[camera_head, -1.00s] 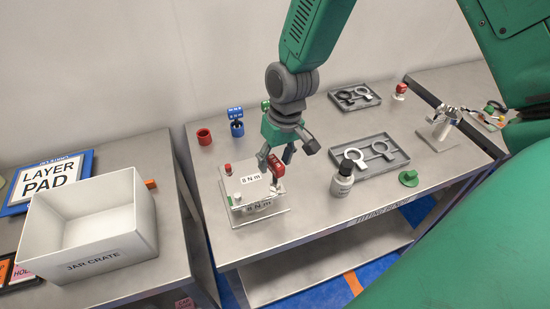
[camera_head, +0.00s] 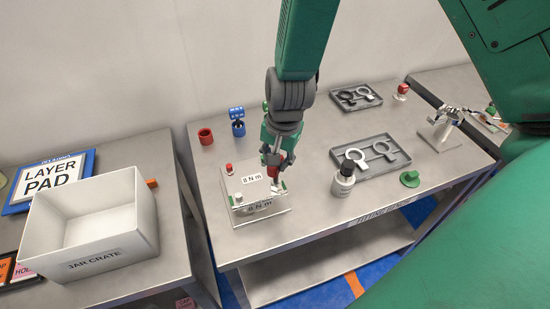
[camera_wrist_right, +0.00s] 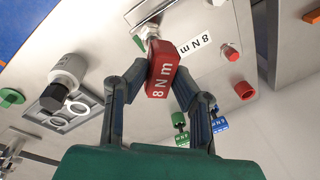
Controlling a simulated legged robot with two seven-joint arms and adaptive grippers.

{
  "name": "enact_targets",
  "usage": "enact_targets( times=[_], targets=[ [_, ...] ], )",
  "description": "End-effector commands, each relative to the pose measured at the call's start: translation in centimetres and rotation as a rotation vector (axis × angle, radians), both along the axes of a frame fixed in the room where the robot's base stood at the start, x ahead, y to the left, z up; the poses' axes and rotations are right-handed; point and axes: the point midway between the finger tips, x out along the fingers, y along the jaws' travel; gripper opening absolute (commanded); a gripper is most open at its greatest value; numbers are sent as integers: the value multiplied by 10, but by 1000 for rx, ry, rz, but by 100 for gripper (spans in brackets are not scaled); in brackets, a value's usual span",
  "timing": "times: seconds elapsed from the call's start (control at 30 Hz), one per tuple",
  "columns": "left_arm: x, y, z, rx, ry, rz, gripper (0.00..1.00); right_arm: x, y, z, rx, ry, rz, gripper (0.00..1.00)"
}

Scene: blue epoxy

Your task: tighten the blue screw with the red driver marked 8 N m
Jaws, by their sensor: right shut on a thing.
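My right gripper (camera_head: 280,158) is shut on the red driver (camera_head: 273,172). In the right wrist view the fingers (camera_wrist_right: 160,85) clasp the driver (camera_wrist_right: 162,68), and its "8 N m" marking is readable. The driver's far end is over a pale fitting (camera_wrist_right: 147,32) at the edge of the metal block (camera_head: 240,182); I cannot tell whether they touch. I cannot make out a blue screw. My left gripper is not in view.
A blue driver (camera_head: 237,115) and an empty red holder (camera_head: 205,136) stand behind the block; a green driver (camera_wrist_right: 180,122) shows in the wrist view. The jar crate (camera_head: 100,252) is left.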

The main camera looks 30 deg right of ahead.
Motion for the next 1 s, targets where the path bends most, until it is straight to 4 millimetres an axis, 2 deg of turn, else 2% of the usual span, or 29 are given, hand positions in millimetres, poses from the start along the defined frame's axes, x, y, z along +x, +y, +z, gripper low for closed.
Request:
enact_targets(
  times=[0.17, 0.47, 1.0],
  targets=[
    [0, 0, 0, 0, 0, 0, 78, 1, 2, 1, 3, -3, 67, 0],
    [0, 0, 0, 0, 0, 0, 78, 1, 1, 2, 1, -4, 68, 0],
    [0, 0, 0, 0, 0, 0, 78, 1, 1, 23, 1, -3, 68, 0]
  ],
)
